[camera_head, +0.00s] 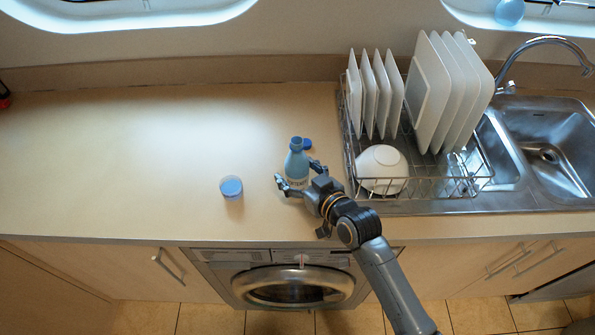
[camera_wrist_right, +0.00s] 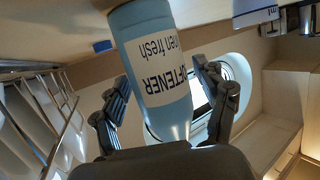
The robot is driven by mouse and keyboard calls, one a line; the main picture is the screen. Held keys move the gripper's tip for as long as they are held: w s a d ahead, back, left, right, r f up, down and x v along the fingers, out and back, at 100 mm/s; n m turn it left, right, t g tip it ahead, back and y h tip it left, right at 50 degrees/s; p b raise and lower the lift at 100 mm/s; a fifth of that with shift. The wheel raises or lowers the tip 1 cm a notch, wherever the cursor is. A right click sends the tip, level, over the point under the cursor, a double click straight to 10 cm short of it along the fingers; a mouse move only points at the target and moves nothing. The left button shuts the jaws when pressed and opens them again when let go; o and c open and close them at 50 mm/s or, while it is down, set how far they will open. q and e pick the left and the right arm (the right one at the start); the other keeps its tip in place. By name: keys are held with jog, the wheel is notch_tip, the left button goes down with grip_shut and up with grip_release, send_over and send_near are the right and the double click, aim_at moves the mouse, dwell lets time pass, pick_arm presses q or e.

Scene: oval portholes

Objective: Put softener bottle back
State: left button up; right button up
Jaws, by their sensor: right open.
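The softener bottle (camera_head: 296,160) is light blue, open at the top, and stands upright on the counter; it also shows in the right wrist view (camera_wrist_right: 155,70) with its label toward the camera. My right gripper (camera_head: 296,174) is open, with one finger on each side of the bottle. In the right wrist view its fingers (camera_wrist_right: 168,88) appear apart from the bottle's sides. A blue cap (camera_head: 306,144) lies on the counter just behind the bottle. A clear cup (camera_head: 231,188) with blue liquid stands to the left. My left gripper is not in view.
A wire dish rack (camera_head: 413,187) with white plates (camera_head: 432,90) and a white bowl (camera_head: 382,168) stands close to the right. The metal sink (camera_head: 548,150) is beyond it. A washing machine (camera_head: 290,280) is below the front edge.

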jog(key=shift+r, duration=0.1)
jog(key=b+v, duration=0.1)
jog(key=v, duration=1.1)
jog(key=shift+b, duration=0.35)
jog(key=shift+r, duration=0.1)
